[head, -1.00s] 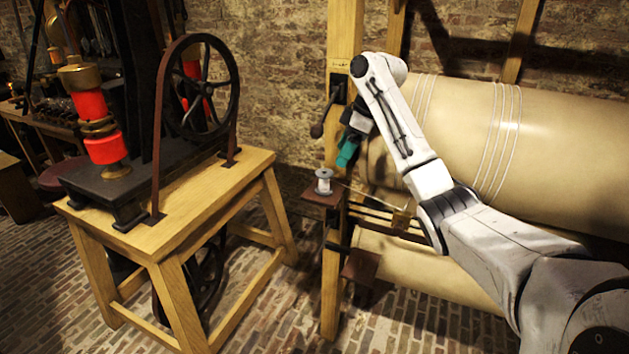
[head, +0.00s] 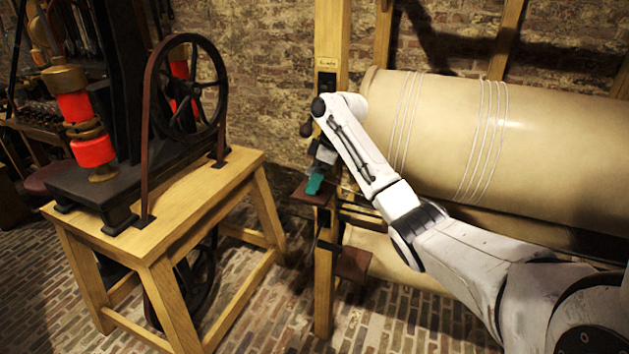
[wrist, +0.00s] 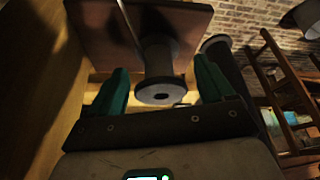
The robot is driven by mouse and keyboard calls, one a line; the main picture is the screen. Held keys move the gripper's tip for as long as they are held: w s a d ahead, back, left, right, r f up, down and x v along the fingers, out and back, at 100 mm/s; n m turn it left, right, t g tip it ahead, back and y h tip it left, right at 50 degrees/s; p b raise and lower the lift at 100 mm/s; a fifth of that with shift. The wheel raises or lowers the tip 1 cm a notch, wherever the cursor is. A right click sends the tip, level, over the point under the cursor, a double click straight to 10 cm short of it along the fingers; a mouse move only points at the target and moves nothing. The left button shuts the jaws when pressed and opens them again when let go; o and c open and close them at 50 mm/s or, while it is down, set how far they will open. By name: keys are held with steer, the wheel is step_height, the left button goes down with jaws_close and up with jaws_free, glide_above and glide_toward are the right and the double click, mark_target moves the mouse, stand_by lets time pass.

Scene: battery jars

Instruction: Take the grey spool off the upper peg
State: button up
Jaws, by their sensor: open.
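In the wrist view the grey spool (wrist: 158,62) stands against a square dark brown shelf (wrist: 90,25), its round end with a central hole facing the camera. My gripper (wrist: 162,88) is open, with one teal finger on each side of the spool. I see gaps between both fingers and the spool. In the head view my gripper (head: 315,183) is at the upper shelf (head: 302,193) on the wooden post and hides the spool. The peg itself does not show.
A lower brown shelf (head: 353,264) is on the same post (head: 324,290). A dark knobbed handle (head: 306,129) is just above my gripper. A large cream cylinder (head: 540,150) is behind my arm. A wooden table (head: 190,190) with a wheel machine stands to the left.

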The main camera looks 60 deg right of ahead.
steer(key=shift+c, duration=0.2)
steer(key=c, duration=1)
